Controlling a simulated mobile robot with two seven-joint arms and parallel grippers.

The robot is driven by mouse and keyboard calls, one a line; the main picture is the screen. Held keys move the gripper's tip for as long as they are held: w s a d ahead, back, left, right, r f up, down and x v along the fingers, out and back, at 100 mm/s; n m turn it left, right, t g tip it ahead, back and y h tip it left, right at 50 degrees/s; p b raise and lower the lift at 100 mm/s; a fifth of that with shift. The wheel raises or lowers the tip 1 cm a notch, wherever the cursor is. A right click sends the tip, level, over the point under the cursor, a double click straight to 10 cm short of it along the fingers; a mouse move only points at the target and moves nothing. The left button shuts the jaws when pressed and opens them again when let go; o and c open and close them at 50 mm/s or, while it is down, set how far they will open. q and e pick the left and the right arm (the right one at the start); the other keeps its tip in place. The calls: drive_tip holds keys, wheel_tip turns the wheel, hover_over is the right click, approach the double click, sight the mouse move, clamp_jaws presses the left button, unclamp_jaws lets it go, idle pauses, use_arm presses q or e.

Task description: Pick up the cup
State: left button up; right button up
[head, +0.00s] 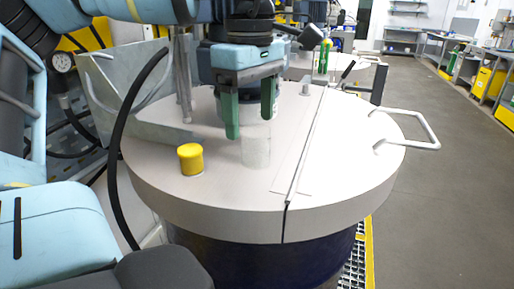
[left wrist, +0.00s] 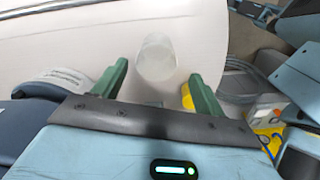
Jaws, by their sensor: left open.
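The cup (head: 256,152) is a pale, translucent cylinder standing upright on the round drum lid (head: 345,150). In the left wrist view the cup (left wrist: 157,58) appears between and just beyond the fingertips. My left gripper (head: 250,127) has green fingers pointing down. They are spread and empty, just above and behind the cup in the head view. The gripper also shows in the left wrist view (left wrist: 158,72). Whether a finger touches the cup I cannot tell. My right gripper is in neither view.
A yellow cylinder (head: 190,159) stands on the lid left of the cup; one finger partly hides it in the left wrist view. A metal bracket (head: 125,100) stands behind it. A raised seam (head: 305,150) and a handle (head: 425,125) lie right. The lid's front is clear.

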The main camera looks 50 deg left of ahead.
sight(253, 135)
use_arm(q)
drive_tip(key=shift+f, duration=0.55)
drive_tip(key=f, duration=0.3)
drive_tip(key=shift+w+a+f+p, duration=0.15)
drive_tip(key=shift+w+f+p, duration=0.05)
drive_tip(key=shift+w+p, duration=0.1)
drive_tip(key=shift+f, duration=0.55)
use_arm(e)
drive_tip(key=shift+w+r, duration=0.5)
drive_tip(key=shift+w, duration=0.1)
use_arm(q)
drive_tip(key=shift+c, duration=0.3)
drive_tip(key=c, duration=0.9)
drive_tip(key=shift+c, duration=0.4)
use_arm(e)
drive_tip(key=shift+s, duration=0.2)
use_arm(q)
drive_tip(key=shift+r, duration=0.15)
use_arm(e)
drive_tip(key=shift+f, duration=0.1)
